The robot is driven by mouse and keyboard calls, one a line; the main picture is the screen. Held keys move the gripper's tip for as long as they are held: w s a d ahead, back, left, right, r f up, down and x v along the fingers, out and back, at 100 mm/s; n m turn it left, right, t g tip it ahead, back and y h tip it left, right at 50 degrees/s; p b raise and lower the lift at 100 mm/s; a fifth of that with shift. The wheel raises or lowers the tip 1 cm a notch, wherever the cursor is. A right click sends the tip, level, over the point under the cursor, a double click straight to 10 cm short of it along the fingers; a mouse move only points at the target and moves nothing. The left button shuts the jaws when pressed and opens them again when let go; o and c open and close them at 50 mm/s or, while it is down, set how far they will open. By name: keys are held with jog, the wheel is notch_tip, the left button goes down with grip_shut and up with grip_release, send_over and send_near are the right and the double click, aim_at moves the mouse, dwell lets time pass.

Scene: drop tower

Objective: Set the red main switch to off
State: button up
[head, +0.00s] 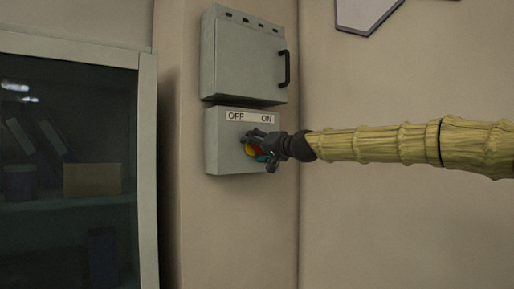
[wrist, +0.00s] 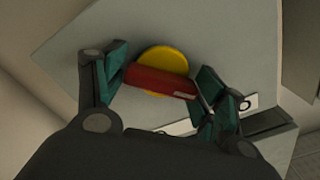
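The red main switch is a red bar handle (wrist: 160,82) on a round yellow disc (wrist: 165,58). It sits on the grey switch box (head: 221,155), below a label strip reading OFF at left and ON at right. In the wrist view the bar lies nearly crosswise, with a small pale mark near its right end. My gripper (head: 262,145) is in front of the switch and covers part of it in the head view. Its fingers are spread, one by each end of the bar; I cannot tell whether they touch it. I cannot tell which word the handle points to.
A closed grey cabinet (head: 241,60) with a dark handle (head: 285,69) is just above the switch box. A glass-fronted cupboard (head: 70,160) stands at the left. The wall to the right is bare apart from a pale panel (head: 365,12) at the top.

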jog(key=shift+o, duration=0.6)
jog(key=v, duration=1.2)
